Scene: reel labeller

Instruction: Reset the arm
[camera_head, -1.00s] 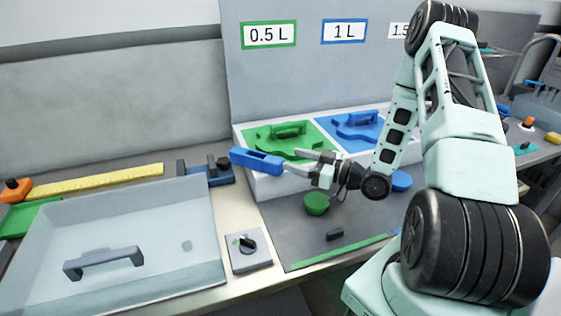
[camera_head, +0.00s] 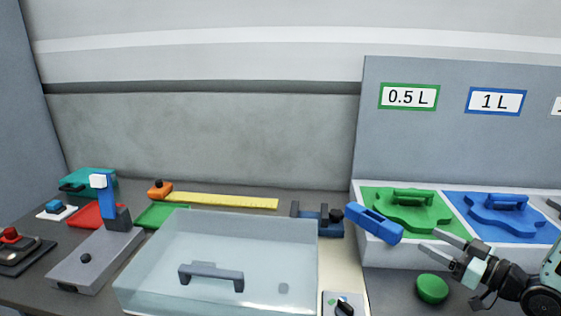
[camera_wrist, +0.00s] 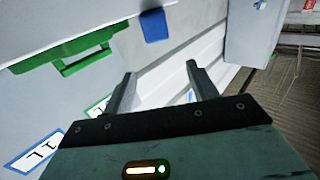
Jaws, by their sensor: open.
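My gripper (camera_head: 428,241) is at the lower right in the head view, with its two fingers spread and nothing between them. The wrist view also shows the open fingers (camera_wrist: 160,72) apart and empty. The gripper points left, in front of the white tray (camera_head: 385,255) with green and blue sections. A blue block-like part (camera_head: 374,223) is just left of the fingertips and apart from them in the picture. Most of my arm is outside the head view; only a wrist part shows at the right edge.
A clear cover with a dark handle (camera_head: 211,276) stands left of the tray. A green round button (camera_head: 432,289) is below the gripper, and a knob box (camera_head: 343,305) is at the bottom edge. A yellow ruler (camera_head: 222,201) lies behind the cover. Labels hang on the back panel (camera_head: 440,140).

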